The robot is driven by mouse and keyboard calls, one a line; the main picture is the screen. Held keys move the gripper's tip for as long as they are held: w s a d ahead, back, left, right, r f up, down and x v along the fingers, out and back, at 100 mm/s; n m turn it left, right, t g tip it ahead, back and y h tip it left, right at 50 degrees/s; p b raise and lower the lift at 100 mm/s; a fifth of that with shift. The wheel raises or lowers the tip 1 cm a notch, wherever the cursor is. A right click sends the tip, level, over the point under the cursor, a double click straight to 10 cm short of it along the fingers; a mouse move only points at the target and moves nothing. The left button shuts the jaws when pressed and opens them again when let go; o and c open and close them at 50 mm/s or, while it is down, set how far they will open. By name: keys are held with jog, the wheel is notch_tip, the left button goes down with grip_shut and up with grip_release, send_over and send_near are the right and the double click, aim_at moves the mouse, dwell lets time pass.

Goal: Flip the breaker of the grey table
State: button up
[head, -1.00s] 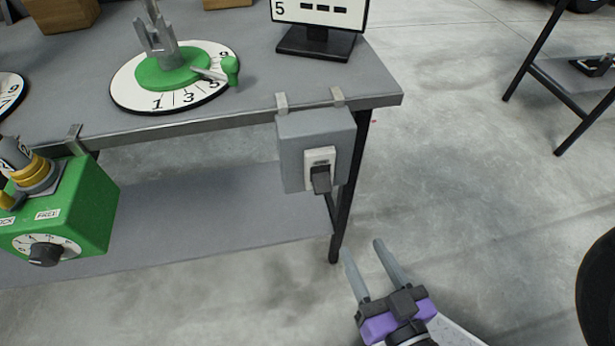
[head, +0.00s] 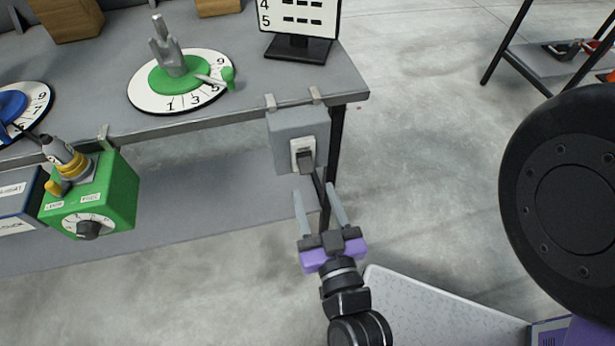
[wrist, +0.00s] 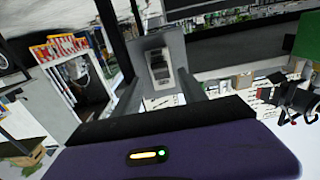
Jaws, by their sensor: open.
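The grey table (head: 300,80) has a grey breaker box (head: 285,127) hung by two clips on its front edge near the right corner. A white plate on the box carries a dark breaker lever (head: 305,161), which points down and outward in the head view. My gripper (head: 318,190) is open and empty, just below and in front of the box, apart from the lever. In the wrist view the breaker box (wrist: 143,48) shows ahead, between the two fingers, with its switch plate (wrist: 160,68) facing me.
A green box (head: 118,195) with a knob hangs on the table edge to the left. A green dial (head: 175,78) and a display (head: 299,20) stand on top. The table's dark leg (head: 333,135) is beside the breaker box. Open floor (head: 420,140) lies to the right.

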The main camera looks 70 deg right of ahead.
aim_at(307, 170)
jog(key=shift+x, duration=2.65)
grip_shut()
